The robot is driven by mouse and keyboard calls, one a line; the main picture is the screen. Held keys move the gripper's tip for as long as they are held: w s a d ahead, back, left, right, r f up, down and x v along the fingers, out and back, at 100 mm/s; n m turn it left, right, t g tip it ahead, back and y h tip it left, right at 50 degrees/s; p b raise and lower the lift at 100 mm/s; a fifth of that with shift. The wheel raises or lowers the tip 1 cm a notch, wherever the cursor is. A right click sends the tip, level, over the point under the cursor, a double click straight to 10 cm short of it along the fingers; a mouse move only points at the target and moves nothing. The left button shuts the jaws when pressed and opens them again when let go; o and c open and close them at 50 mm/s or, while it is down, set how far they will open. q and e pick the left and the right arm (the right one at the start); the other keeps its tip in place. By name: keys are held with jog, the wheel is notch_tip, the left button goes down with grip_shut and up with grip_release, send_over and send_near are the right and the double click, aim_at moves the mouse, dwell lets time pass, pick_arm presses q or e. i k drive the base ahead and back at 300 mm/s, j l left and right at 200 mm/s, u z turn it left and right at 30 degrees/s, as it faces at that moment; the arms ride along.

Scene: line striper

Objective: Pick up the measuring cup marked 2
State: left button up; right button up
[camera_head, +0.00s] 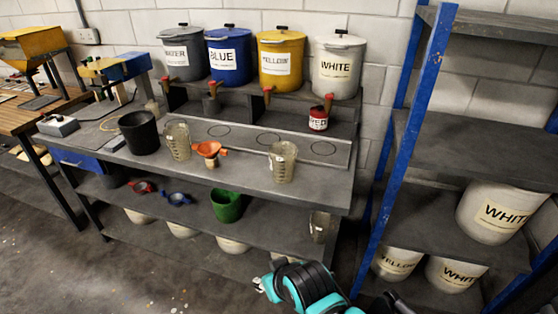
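A clear measuring cup (178,141) stands upright on the bench between the black bucket and the orange funnel. A second clear measuring cup (283,162) stands upright nearer the bench's right end. A third clear cup-like vessel (319,226) sits on the lower shelf at the right. I cannot read a number on any of them. Black and teal parts of my arm show at the bottom edge, below and apart from the cups. Small dark parts beside them are cut off, and I cannot make out gripper fingers. My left gripper is not in view.
Grey, blue (228,56), yellow (281,58) and white (338,64) paint drums with taps stand on a raised shelf. A blue-framed rack stands right.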

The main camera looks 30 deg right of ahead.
aim_at(282, 155)
jog(key=i+j, duration=0.25)
jog(key=i+j+z, duration=0.15)
jog(key=j, duration=0.3)
jog(key=i+j, duration=0.3)
jog(key=i+j+z, duration=0.1)
jog(key=j, duration=0.3)
jog(key=i+j, duration=0.3)
jog(key=i+j+z, duration=0.15)
jog(key=j, duration=0.3)
jog(key=i+j, duration=0.2)
jog(key=j, duration=0.2)
jog(key=i+j+z, duration=0.1)
jog(key=j, duration=0.3)
jog(key=l, duration=0.3)
jog(key=z, duration=2.1)
